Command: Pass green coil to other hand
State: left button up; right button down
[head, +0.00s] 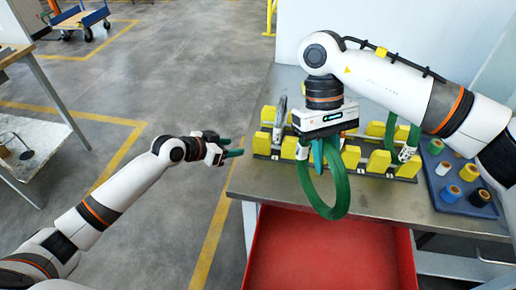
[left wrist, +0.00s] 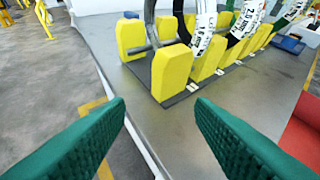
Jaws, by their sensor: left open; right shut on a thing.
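My right gripper (head: 318,152) points down above the workbench and is shut on the green coil (head: 343,196). The coil hangs as an upright loop below the fingers, in front of the yellow-block rack (head: 378,163), with a white band on its left side. My left gripper (head: 238,147) is open and empty, left of the bench's edge and apart from the coil. In the left wrist view its two green fingers are spread wide with nothing between them (left wrist: 160,125). I cannot single out the held coil in that view.
Another green coil (head: 391,128) stands in the rack's right part. A blue tray (head: 447,205) with several coloured spools lies at the bench's right. A red drawer or bin (head: 330,250) is below the bench front.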

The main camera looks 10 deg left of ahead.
pick_arm(q)
jog(key=s+d+r+m+g+h, duration=0.1)
jog(key=s+d+r+m+h, duration=0.15)
jog(key=s+d+r, duration=0.35)
jog(key=m+g+h, duration=0.2)
send_near(298, 153)
jog(key=shift+n, duration=0.25)
jog(key=x, duration=1.2)
jog(key=shift+f, duration=0.15)
jog(key=shift+c, duration=0.6)
jog(key=shift+s+d, duration=0.1)
grip_shut()
pick_arm(e)
jog(key=c, duration=1.1)
grip_release()
jog(key=shift+c, duration=0.2)
